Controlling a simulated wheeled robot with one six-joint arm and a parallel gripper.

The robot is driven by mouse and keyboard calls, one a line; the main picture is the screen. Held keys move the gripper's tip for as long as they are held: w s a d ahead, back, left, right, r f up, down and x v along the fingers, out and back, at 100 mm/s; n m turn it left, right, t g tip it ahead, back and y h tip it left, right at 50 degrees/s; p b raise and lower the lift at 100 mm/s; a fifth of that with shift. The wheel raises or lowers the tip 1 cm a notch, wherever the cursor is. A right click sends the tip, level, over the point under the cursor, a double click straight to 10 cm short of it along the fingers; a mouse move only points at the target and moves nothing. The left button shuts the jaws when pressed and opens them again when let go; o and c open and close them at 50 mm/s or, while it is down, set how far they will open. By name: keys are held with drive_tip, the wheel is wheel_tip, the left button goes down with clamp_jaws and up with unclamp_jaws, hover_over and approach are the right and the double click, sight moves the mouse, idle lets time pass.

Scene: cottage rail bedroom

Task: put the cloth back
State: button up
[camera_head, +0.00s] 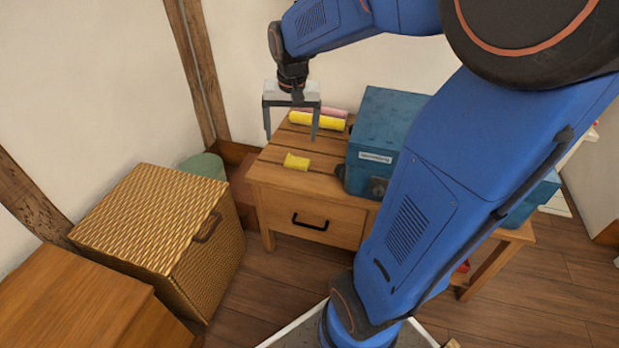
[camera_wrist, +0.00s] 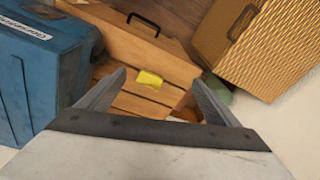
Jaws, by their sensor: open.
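A small yellow cloth (camera_head: 297,161) lies on the wooden table (camera_head: 270,172), near its left front part. It also shows in the wrist view (camera_wrist: 149,79), between my fingers in the picture. A yellow roll (camera_head: 316,121) lies farther back on the same table, with a pink roll (camera_head: 325,111) behind it; I cannot tell whether these are cloths too. My gripper (camera_head: 291,137) is open and empty above the table, with its fingers (camera_wrist: 158,92) spread wide and pointing down. It is apart from the cloth.
A blue box (camera_head: 375,145) with a label stands on the table right of the cloth. A woven hamper (camera_head: 150,225) stands at the left, with a wooden cabinet (camera_head: 70,300) in front of it and a green bin (camera_head: 204,165) behind. The table has a drawer (camera_head: 312,219), shut.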

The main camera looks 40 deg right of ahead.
drive_tip(key=s+a+r+n+t, duration=0.1)
drive_tip(key=s+a+n, duration=0.2)
drive_tip(key=s, duration=0.7)
drive_tip(key=s+a+r+n+t, duration=0.1)
drive_tip(key=s+a, duration=0.4)
drive_tip(key=s, duration=0.5)
drive_tip(key=n+t, duration=0.1)
drive_tip(key=n, duration=0.1)
drive_tip(key=shift+n, duration=0.3)
drive_tip(key=shift+c, duration=0.7)
